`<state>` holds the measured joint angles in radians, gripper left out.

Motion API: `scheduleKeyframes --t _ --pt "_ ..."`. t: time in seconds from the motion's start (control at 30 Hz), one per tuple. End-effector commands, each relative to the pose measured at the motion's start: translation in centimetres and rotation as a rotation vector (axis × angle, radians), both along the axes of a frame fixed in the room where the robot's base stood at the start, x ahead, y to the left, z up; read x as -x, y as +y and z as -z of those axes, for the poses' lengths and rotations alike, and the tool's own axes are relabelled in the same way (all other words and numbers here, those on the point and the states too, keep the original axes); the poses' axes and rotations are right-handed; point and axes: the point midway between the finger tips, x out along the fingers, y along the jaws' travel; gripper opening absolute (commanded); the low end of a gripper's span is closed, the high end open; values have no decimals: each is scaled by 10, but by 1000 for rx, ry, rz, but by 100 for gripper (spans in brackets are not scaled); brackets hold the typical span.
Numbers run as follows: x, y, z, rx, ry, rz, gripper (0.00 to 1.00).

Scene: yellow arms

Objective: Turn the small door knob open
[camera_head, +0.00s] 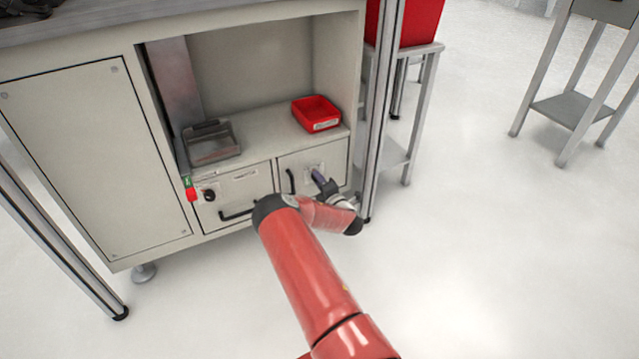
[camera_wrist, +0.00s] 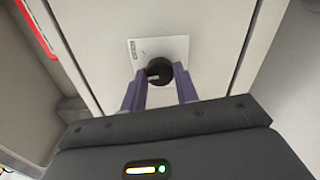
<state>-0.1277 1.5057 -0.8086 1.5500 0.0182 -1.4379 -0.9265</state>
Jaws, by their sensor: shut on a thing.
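The small door knob (camera_wrist: 158,71) is black and round, on a white label plate (camera_wrist: 178,46) with printing, on a pale door panel. In the wrist view my gripper (camera_wrist: 160,84) has its two purple fingers on either side of the knob, shut on it. In the head view my gripper (camera_head: 319,178) reaches the small door (camera_head: 296,160) at the lower right of the cabinet. There the knob is hidden behind the fingers. The small door looks closed, with a black handle (camera_head: 290,181) at its left side.
A drawer (camera_head: 240,186) with a black handle and another black knob (camera_head: 209,195) lies left of the small door. A red bin (camera_head: 316,113) and a grey tray (camera_head: 211,143) sit on the shelf above. A metal post (camera_head: 380,120) stands just right.

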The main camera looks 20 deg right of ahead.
Motion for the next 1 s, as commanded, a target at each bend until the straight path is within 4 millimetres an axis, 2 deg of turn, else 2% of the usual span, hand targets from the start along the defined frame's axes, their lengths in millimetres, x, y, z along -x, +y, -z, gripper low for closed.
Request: scheduleKeyframes --t 0.6,1.0 --pt "0 0 1 -584 18 -1 7" --pt "0 0 1 -861 30 -1 7"
